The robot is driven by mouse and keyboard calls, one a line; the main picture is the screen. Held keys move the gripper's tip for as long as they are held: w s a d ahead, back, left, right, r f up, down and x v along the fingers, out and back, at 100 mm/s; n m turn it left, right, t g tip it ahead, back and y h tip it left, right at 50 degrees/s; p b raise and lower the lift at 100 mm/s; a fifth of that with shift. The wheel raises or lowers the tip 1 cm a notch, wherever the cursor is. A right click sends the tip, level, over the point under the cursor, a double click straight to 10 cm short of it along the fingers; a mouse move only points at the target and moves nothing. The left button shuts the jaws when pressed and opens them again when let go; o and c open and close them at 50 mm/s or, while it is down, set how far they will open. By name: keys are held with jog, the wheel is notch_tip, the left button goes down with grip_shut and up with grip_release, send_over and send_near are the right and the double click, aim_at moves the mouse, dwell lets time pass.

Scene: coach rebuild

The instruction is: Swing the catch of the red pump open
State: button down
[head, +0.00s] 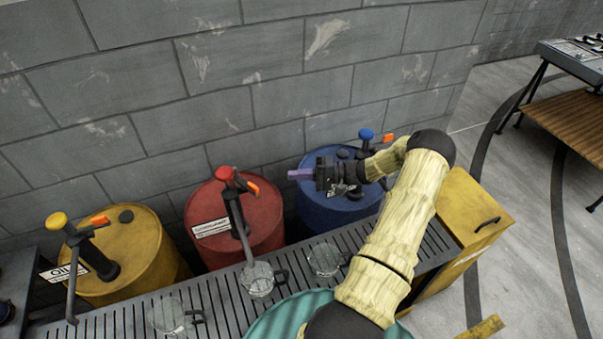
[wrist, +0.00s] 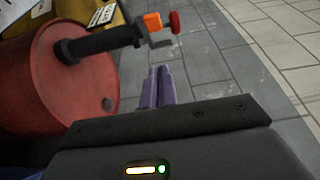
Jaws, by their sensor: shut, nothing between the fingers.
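The red pump (head: 236,212) stands on the red drum (head: 262,218), with a red knob (head: 225,174) on top. Its orange catch (head: 252,187) sticks out to the right of the pump head in the head view. In the wrist view the orange catch (wrist: 152,22) shows beside the red knob (wrist: 175,22), at the end of the dark pump column. My gripper (head: 293,174) has purple fingers pressed together, empty, to the right of the catch and apart from it. In the wrist view the fingertips (wrist: 160,71) point up the picture, below the catch.
A yellow drum (head: 140,255) with a yellow-knobbed pump stands left, and a blue drum (head: 322,208) with a blue-knobbed pump right, partly behind my arm. A slatted grey bench (head: 215,298) with several glass jugs lies in front. A block wall (head: 235,85) stands close behind.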

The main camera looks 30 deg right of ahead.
aim_at(257, 188)
jog(key=a+p, duration=0.1)
jog(key=a, duration=0.2)
jog(key=w+a+p, duration=0.1)
jog(key=a, duration=0.2)
jog(key=w+a+p, duration=0.1)
jog(key=a+p, duration=0.1)
jog(key=shift+w+a+r, duration=0.15)
jog(key=shift+a+r, duration=0.05)
jog(key=shift+a, duration=0.2)
jog(key=shift+a+f, duration=0.2)
jog(key=shift+a, duration=0.1)
jog(key=shift+a, duration=0.1)
jog(key=shift+s+a+b, duration=0.45)
jog(key=shift+s+a, duration=0.05)
jog(key=shift+a, duration=0.25)
